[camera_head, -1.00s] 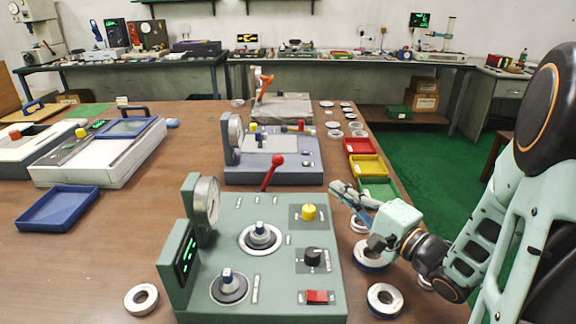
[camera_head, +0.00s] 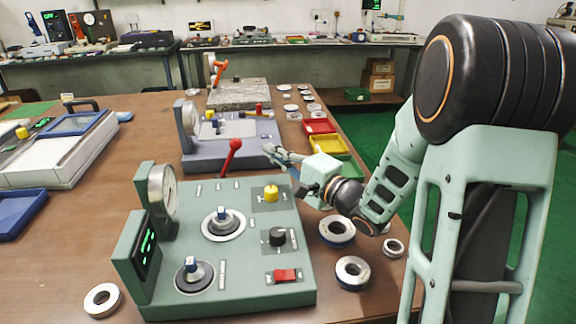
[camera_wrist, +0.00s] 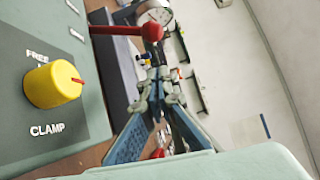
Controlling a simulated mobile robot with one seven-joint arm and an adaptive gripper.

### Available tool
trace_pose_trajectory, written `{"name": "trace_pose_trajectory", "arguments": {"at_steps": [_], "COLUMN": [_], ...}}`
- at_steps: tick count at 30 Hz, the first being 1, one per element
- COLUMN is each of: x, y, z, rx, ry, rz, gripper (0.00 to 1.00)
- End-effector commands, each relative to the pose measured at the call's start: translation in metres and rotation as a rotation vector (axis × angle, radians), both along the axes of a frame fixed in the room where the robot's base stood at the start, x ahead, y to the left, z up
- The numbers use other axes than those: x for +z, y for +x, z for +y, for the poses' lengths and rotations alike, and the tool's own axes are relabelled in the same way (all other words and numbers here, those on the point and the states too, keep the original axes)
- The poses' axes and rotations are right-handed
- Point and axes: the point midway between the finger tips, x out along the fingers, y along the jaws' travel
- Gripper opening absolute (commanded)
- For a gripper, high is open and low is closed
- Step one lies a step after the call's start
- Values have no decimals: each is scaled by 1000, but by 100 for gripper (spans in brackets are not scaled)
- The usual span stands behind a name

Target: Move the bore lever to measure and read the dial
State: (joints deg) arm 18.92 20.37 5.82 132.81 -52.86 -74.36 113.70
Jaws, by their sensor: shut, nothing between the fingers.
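The green bore gauge (camera_head: 262,215) stands on the bench with a red-knobbed lever (camera_head: 231,155) at its far edge, leaning up to the right. The lever's red ball (camera_wrist: 152,32) shows in the wrist view just beyond my fingertips. A round dial (camera_head: 162,190) stands on its left side; its needle is too small to read. A green-lit display (camera_head: 146,245) sits in front of the dial. My gripper (camera_head: 270,151) is shut and empty, just right of the lever's ball, with a small gap in the head view. The gripper's fingers (camera_wrist: 150,88) also show in the wrist view.
A yellow clamp knob (camera_head: 271,193), a black knob (camera_head: 277,237) and a red switch (camera_head: 285,275) sit on the gauge's right side. Bearing rings (camera_head: 352,272) lie right of it. A grey-blue gauge (camera_head: 225,151) stands behind. Yellow and red trays (camera_head: 329,146) line the right edge.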

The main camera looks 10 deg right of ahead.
Motion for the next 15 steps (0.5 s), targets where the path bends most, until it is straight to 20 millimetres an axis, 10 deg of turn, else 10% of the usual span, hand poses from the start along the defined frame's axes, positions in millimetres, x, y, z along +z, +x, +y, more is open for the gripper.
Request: {"name": "trace_pose_trajectory", "arguments": {"at_steps": [15], "x": [4], "y": [14], "z": [46], "rx": [-1], "ry": [0], "rz": [0], "gripper": [0]}}
